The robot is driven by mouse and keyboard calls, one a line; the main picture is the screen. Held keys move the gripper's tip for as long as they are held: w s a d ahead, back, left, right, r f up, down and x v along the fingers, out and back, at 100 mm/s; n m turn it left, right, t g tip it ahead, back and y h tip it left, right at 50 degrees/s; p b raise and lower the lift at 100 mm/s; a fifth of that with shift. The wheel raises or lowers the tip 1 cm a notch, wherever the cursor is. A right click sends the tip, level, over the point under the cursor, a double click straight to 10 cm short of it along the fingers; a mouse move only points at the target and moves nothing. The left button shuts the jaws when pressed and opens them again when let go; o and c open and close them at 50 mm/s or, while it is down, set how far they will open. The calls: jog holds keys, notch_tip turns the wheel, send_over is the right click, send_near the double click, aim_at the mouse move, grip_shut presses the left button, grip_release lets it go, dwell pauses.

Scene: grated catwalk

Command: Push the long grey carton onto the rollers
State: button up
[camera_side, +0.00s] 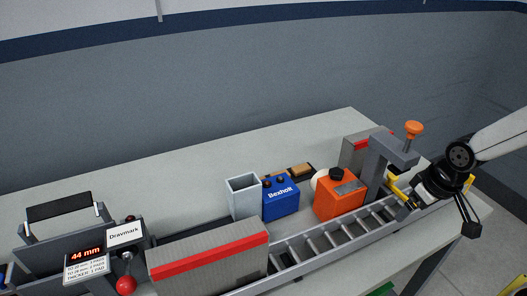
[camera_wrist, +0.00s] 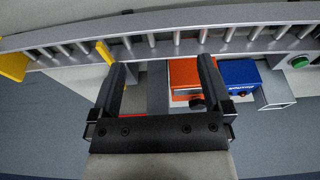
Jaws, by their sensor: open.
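A long grey carton with a red stripe (camera_side: 205,262) lies at the front left in the side view, at the left end of the roller track (camera_side: 318,243). Its exact contact with the rollers is hidden. A second grey, red-striped block (camera_side: 355,150) stands behind the grey clamp, partly hidden. My gripper (camera_side: 408,200) is at the right end of the track, far from the front carton, by a yellow stop (camera_side: 393,184). In the wrist view my gripper (camera_wrist: 162,72) is open, with nothing between its fingers, and the rollers (camera_wrist: 150,42) run beyond its fingertips.
A grey clamp (camera_side: 378,165) with an orange knob rises close to my gripper. An orange box (camera_side: 340,197), a blue box (camera_side: 281,200) and an open grey box (camera_side: 243,196) stand behind the track. A machine reading 44 mm (camera_side: 85,253) stands left.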

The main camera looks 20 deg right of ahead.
jog(key=c, duration=0.5)
jog(key=shift+w+a, duration=0.4)
jog(key=shift+a, duration=0.05)
jog(key=c, duration=0.7)
jog(key=w+a, duration=0.1)
jog(key=w+a+n+g, duration=0.1)
jog(key=a, duration=0.1)
jog(key=w+a+n, duration=0.1)
jog(key=a, duration=0.1)
jog(key=shift+w, duration=0.25)
grip_shut()
jog(key=w+a+r+n, duration=0.2)
jog(key=w+a, duration=0.2)
jog(key=a, duration=0.3)
jog(key=w+a+r+n+g, duration=0.1)
jog(key=w+a+r+n, duration=0.15)
jog(key=w+a, duration=0.35)
jog(key=w+a+r+n, duration=0.1)
jog(key=w+a+n, duration=0.2)
jog(key=a, duration=0.6)
jog(key=s+a+r+n, duration=0.2)
jog(key=s+a+n, duration=0.2)
jog(key=a, duration=0.8)
jog(key=s+a+r+n, duration=0.2)
jog(key=s+a+n, duration=0.2)
jog(key=a, duration=0.9)
jog(key=shift+s+r+g, duration=0.15)
jog(key=shift+s+g, duration=0.15)
jog(key=shift+s, duration=0.4)
